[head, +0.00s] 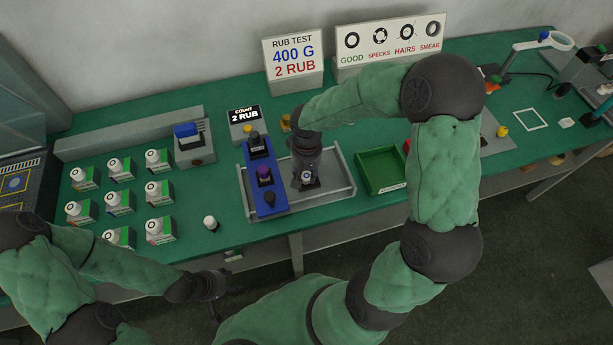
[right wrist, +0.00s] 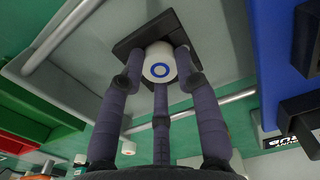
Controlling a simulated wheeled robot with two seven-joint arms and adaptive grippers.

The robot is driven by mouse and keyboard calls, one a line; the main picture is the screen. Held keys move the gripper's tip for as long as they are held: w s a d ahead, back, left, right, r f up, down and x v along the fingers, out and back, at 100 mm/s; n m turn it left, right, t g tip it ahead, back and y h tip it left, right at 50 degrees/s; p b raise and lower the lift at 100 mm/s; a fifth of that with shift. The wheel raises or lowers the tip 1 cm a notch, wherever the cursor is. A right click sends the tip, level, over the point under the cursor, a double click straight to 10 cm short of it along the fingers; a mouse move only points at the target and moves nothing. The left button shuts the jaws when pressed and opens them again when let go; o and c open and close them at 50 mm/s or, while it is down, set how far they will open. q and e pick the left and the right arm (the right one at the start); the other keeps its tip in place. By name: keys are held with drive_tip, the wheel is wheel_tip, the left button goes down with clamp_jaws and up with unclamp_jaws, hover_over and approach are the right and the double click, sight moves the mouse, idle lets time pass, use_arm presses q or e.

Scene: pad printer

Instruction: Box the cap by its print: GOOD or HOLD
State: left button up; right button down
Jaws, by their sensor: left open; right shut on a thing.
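A white cap (right wrist: 160,62) with a blue ring printed on its face shows in the right wrist view. The fingers of my right gripper (right wrist: 160,80) are closed around it. The cap is at a dark square block (right wrist: 127,46) above the grey tray; I cannot tell whether it is lifted off. In the head view my right gripper (head: 307,175) points down over the tray, right of the blue bar. My left gripper (head: 212,285) is open and empty at the table's front.
A grey tray (head: 325,198) holds a blue bar (head: 268,200) with knobs. A lone white cap (head: 210,223) stands nearby. Sign boards (head: 391,42) stand at the back. My right arm hides the table right of the green box.

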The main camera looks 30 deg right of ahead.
sight(306, 175)
drive_tip(key=shift+r+p, duration=2.55)
drive_tip(key=shift+r, duration=0.95)
